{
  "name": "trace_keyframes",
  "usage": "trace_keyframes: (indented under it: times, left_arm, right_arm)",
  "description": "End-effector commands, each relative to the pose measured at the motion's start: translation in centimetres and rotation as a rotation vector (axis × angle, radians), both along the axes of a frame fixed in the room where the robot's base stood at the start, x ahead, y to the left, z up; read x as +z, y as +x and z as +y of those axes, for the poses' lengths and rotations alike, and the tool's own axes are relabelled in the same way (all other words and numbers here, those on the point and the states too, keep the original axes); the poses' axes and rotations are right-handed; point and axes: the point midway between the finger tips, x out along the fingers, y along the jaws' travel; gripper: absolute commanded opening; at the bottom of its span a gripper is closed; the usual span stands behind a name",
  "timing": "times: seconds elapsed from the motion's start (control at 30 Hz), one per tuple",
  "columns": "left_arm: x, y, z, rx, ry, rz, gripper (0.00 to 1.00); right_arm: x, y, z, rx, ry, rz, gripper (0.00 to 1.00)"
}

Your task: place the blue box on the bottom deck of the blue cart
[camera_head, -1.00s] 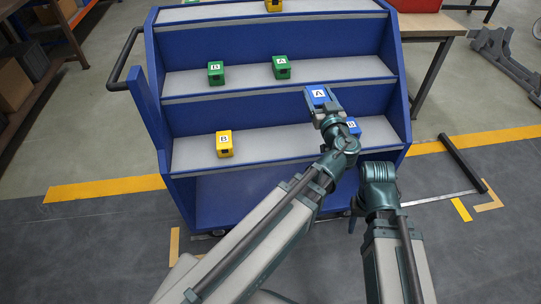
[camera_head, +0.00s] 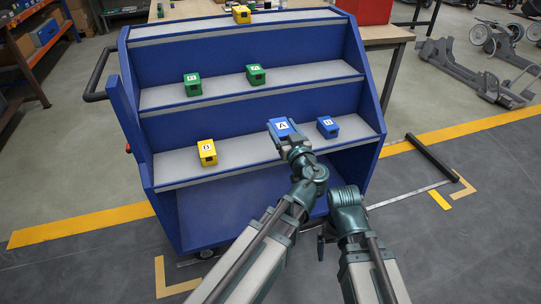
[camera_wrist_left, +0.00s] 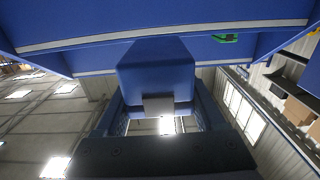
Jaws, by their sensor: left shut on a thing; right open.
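A blue box (camera_head: 283,127) labelled A is held in my left gripper (camera_head: 291,143), in front of the lowest grey deck of the blue cart (camera_head: 126,135). In the left wrist view the blue box (camera_wrist_left: 157,72) sits between the gripper's two fingers (camera_wrist_left: 160,112), with grey-edged cart shelves beyond it. I cannot tell if it touches the deck. A second blue box (camera_head: 327,126) stands on that lowest grey deck (camera_head: 240,150), right of the held one. My right gripper (camera_head: 323,243) is low before the cart, mostly hidden by its own arm, and empty.
A yellow box (camera_head: 207,152) stands left on the lowest grey deck. Two green boxes (camera_head: 193,84) (camera_head: 256,74) are on the deck above, and another yellow box (camera_head: 242,14) is on top. A blue area (camera_head: 225,205) below the decks is bare. A dark bar (camera_head: 432,157) is at right.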

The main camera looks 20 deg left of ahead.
Motion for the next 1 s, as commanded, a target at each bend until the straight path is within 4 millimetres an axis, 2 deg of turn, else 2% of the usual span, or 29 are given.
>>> trace_keyframes:
  times: [0.03,0.1,0.2,0.33,0.47,0.67,0.77,1.0]
  left_arm:
    - [-2.7,0.1,-0.2,0.000,0.003,-0.001,0.00]
    - [-4.6,0.2,-0.5,0.000,0.003,-0.001,0.00]
    - [-7.1,0.4,-0.8,0.000,0.003,-0.001,0.00]
    - [-9.2,0.5,-1.2,0.000,0.003,-0.001,0.00]
    - [-10.0,0.6,-1.3,0.000,0.003,-0.001,0.00]
    - [-9.8,1.1,-1.1,0.002,0.003,-0.001,0.00]
    - [-10.0,2.5,-0.2,0.003,0.003,-0.001,0.00]
    - [-10.6,7.1,2.7,0.004,0.003,-0.001,0.00]
  right_arm:
    - [-2.8,0.0,0.0,0.001,-0.001,0.000,1.00]
    - [-4.7,0.0,0.0,0.003,-0.001,-0.001,1.00]
    - [-7.1,0.0,0.0,0.005,-0.001,-0.001,1.00]
    - [-9.2,0.1,0.0,0.007,-0.002,-0.002,1.00]
    - [-10.0,0.1,-0.1,0.008,-0.003,-0.002,1.00]
    - [-9.9,0.1,-0.1,0.008,-0.003,-0.002,1.00]
    - [-10.1,0.1,-0.1,0.008,-0.002,-0.002,1.00]
    - [-10.6,0.1,0.0,0.009,-0.002,-0.003,1.00]
